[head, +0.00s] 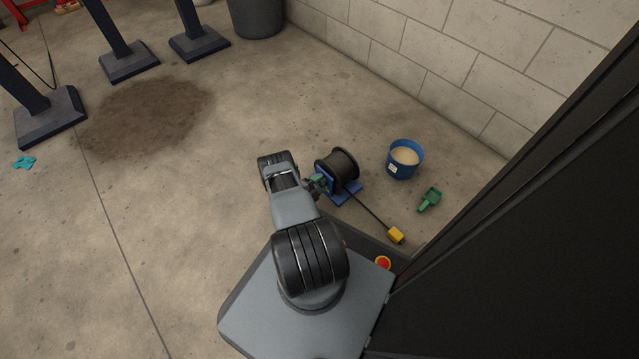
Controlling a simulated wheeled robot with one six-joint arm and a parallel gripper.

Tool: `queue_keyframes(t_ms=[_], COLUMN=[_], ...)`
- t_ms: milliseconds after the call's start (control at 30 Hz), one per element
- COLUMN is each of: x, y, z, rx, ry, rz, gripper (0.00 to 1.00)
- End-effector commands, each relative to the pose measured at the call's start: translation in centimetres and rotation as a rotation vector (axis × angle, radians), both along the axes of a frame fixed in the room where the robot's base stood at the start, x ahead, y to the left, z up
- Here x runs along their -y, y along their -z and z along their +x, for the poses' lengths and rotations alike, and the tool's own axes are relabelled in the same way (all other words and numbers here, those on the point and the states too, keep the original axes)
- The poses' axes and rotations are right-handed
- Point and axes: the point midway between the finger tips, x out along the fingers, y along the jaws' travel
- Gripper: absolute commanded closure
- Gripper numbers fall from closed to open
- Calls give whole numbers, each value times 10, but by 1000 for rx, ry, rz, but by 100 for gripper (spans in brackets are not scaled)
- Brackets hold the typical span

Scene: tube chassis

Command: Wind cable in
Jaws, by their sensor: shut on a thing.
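A cable reel (337,168) with dark cable wound on its drum stands on a blue base (347,194) on the concrete floor. A dark length of cable (371,208) runs from the reel down to the right and ends at a yellow block (396,235) on the floor. My gripper (318,184) is at the left side of the reel, shut on what looks like the reel's crank handle. The handle is mostly hidden by my gripper and wrist.
A blue bucket (393,172) of pale material and a green scoop (429,199) stand right of the reel, near the block wall (420,60). Dark posts (122,55) and a grey bin (257,18) are at the back.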

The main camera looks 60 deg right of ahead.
Motion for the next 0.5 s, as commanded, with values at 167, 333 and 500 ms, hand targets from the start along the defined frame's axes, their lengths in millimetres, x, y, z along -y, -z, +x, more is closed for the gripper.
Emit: queue_keyframes(t_ms=[167, 333, 500], x=[0, 0, 0], y=[1, 2, 2], z=[0, 0, 0], rx=[158, 311, 465], ry=[-1, -1, -1], rz=[-53, -104, -155], gripper=[76, 76, 76])
